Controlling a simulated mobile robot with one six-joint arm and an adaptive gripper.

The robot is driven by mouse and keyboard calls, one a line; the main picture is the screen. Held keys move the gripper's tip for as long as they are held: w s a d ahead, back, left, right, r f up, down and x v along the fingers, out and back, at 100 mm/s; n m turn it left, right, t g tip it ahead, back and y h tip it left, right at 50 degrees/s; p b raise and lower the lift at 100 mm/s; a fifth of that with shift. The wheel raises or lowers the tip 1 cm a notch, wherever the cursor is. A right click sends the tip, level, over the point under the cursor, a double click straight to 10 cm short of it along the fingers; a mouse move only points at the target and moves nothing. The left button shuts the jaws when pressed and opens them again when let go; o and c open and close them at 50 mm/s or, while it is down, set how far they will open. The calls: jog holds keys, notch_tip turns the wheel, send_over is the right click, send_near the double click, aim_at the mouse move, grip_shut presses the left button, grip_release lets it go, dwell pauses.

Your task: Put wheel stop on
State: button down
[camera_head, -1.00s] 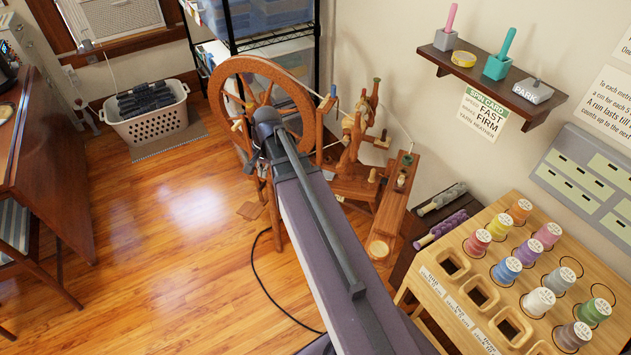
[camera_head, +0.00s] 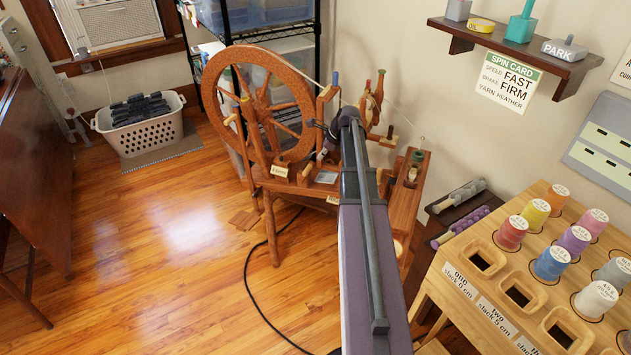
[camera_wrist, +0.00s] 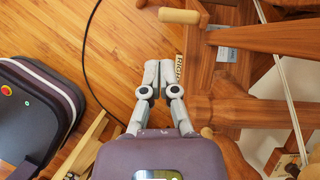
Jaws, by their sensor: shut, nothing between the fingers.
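The wooden spinning wheel (camera_head: 308,100) stands at the middle of the head view, its large spoked rim upright on a slanted bench. Pale pegs (camera_head: 230,119) stick out of its frame, and one pale wooden peg (camera_wrist: 180,16) shows in the wrist view. I cannot tell which part is the wheel stop. My gripper (camera_wrist: 158,68) is shut and empty in the wrist view, just left of the wooden bench frame (camera_wrist: 245,112), with floor behind its tips. In the head view my arm hides part of the wheel's bench.
A black cord (camera_head: 247,282) lies on the floor. A rack of yarn cones (camera_head: 455,255) stands at right. A wall shelf (camera_head: 500,50) holds a grey block marked PARK (camera_head: 564,50). A laundry basket (camera_head: 140,130) stands back left. Open floor lies left of the wheel.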

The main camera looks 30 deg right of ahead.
jog(key=d, duration=0.1)
jog(key=d+f+m, duration=0.1)
jog(key=shift+d+f+m+b, duration=0.15)
jog(key=shift+d+m+b, duration=0.15)
jog(key=shift+d+b, duration=0.1)
jog(key=shift+w+f, duration=0.1)
jog(key=shift+f, duration=0.05)
jog(key=b+x, duration=0.8)
jog(key=x, duration=0.1)
jog(key=shift+w+a+f+b, duration=0.2)
jog(key=shift+w+f+b, duration=0.05)
jog(key=shift+w+b, duration=0.15)
jog(key=shift+r, duration=0.1)
dwell(0.6)
jog(key=shift+w+a+r+p, duration=0.15)
jog(key=shift+w+p, duration=0.05)
jog(key=shift+p, duration=0.25)
